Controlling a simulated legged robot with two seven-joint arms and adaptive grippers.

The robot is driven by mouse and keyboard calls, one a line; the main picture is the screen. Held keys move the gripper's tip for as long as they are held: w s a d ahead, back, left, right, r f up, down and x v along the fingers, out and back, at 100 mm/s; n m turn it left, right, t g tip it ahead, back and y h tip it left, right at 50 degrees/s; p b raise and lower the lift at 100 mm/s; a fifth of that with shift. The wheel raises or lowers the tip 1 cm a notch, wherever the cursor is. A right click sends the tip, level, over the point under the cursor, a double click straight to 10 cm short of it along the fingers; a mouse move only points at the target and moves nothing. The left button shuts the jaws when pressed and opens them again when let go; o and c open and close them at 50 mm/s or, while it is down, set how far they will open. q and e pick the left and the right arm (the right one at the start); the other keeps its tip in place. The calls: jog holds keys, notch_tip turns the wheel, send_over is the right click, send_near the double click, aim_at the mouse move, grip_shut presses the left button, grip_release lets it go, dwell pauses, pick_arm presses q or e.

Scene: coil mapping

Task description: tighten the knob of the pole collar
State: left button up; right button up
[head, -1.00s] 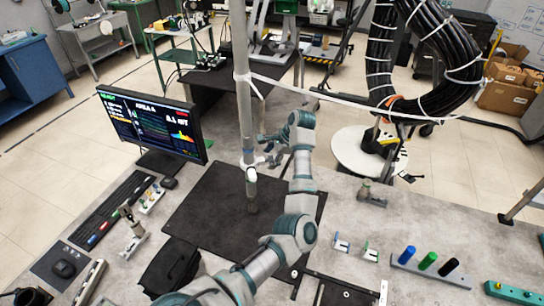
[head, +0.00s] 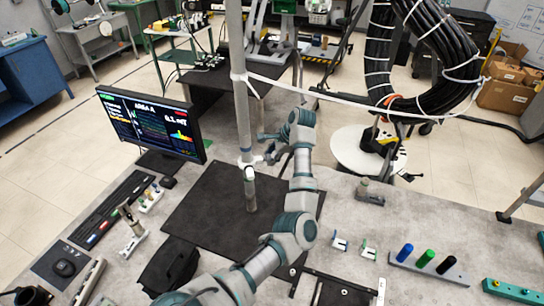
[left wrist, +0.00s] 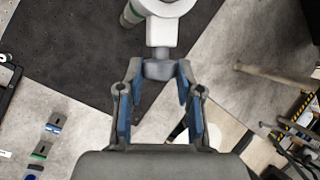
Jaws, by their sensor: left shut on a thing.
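The grey pole (head: 241,110) stands upright over the dark mat. A white pole collar (head: 246,164) is around it, low on the pole. In the left wrist view the collar (left wrist: 166,8) is at the top, with its grey knob (left wrist: 158,70) pointing toward me. My left gripper (head: 269,149) reaches the collar from the right side of the pole. In the left wrist view its blue-padded fingers (left wrist: 158,76) are shut on the knob at their tips. The knob's far side is hidden by the collar's stem. My right gripper does not show.
The dark mat (head: 205,215) lies on the grey table around the pole's foot. A monitor (head: 150,125) stands to the left. A white cable (head: 320,95) runs from the pole to the hanging black coil (head: 435,45). Coloured pegs (head: 428,258) stand at the right.

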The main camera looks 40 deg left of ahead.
pick_arm(q)
jog(key=g+h+p, duration=0.2)
jog(key=shift+a+m+h, duration=0.25)
jog(key=shift+m+h, duration=0.05)
jog(key=shift+h, duration=0.1)
jog(key=shift+w+f+h, duration=0.1)
jog(key=shift+f+h, duration=0.05)
jog(key=shift+h, duration=0.15)
jog(key=o, duration=1)
jog(key=shift+o, duration=0.8)
jog(key=shift+a, duration=0.15)
notch_tip(320, 180, up, 10)
jog(key=shift+w+a, duration=0.1)
